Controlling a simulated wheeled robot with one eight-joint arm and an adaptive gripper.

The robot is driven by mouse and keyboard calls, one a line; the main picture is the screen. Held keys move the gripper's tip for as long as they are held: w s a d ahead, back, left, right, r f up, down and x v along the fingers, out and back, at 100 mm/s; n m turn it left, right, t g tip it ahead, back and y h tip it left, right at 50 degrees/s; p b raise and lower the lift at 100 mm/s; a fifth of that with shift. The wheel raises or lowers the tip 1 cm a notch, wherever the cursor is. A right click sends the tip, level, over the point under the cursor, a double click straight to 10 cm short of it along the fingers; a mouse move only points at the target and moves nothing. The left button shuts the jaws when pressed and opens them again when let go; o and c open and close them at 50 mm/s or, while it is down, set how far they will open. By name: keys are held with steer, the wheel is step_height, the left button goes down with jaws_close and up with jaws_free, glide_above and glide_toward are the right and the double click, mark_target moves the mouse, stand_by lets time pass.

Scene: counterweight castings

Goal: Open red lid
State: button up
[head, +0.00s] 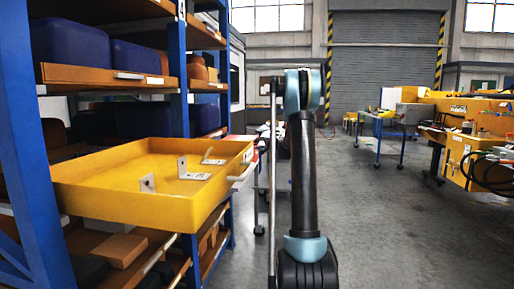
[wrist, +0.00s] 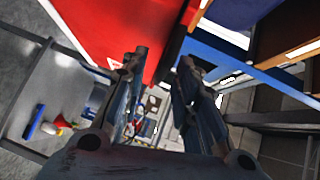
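The left fingertip overlaps the lower part of the red panel in the picture; contact cannot be told. In the head view my raised arm stands in the middle, and the gripper cannot be made out. No red lid shows clearly there.
A blue rack (head: 178,80) with bins stands at left, its yellow tray (head: 110,205) pulled out and holding several metal brackets. A grey cart (wrist: 45,95) lies left in the wrist view. Yellow workbenches (head: 462,160) stand at right. The floor (head: 385,235) between is clear.

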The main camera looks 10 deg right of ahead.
steer(key=shift+x, duration=1.05)
steer(key=shift+s, duration=0.1)
jaws_close()
steer(key=shift+d, duration=0.1)
steer(key=shift+d+r, duration=0.1)
steer(key=shift+r, duration=0.1)
steer(key=shift+r, duration=0.15)
